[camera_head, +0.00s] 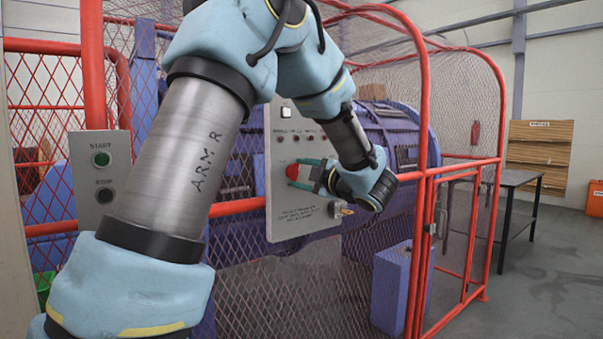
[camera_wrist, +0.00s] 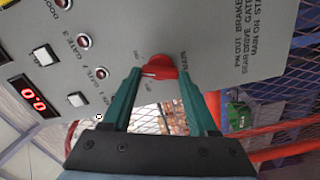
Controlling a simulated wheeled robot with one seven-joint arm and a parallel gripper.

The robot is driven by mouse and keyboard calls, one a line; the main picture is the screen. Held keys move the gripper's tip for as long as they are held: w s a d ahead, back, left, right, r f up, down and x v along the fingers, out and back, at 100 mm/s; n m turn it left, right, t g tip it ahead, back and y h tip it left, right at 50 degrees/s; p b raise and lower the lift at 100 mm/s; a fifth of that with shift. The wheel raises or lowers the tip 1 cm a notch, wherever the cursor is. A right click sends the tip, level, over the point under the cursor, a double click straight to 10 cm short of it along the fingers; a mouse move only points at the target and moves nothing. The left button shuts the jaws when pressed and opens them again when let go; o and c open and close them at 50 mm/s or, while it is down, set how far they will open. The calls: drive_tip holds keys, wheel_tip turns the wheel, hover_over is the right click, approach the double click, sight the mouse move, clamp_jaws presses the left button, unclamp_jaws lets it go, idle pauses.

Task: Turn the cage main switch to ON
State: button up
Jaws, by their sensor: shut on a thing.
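The cage main switch is a red rotary knob (camera_wrist: 160,68) on a grey control panel (camera_wrist: 215,30). In the wrist view the knob sits between the tips of my gripper's two green fingers, and labels are printed around it, too small to read surely. My gripper (camera_wrist: 158,80) is shut on the knob. In the head view the knob (camera_head: 292,172) shows as a red patch at the fingertips of my gripper (camera_head: 300,174), partly hidden by them. I cannot tell which position the knob points to.
Red mesh guarding (camera_head: 425,150) surrounds the blue machine behind the panel. A box with START and STOP buttons (camera_head: 101,170) is at left. The wrist view shows a red numeric display (camera_wrist: 33,97) and white buttons (camera_wrist: 45,56). A dark table (camera_head: 510,180) stands at right.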

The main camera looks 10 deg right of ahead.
drive_tip(key=m+p, duration=0.2)
drive_tip(key=m, duration=0.2)
drive_tip(key=shift+m, duration=0.4)
idle(0.4)
drive_tip(key=o, duration=1.4)
drive_tip(key=b+v, duration=0.2)
drive_tip(key=v, duration=0.8)
drive_tip(key=shift+s+d+b, duration=0.25)
drive_tip(key=shift+s+b, duration=0.05)
drive_tip(key=shift+b, duration=0.1)
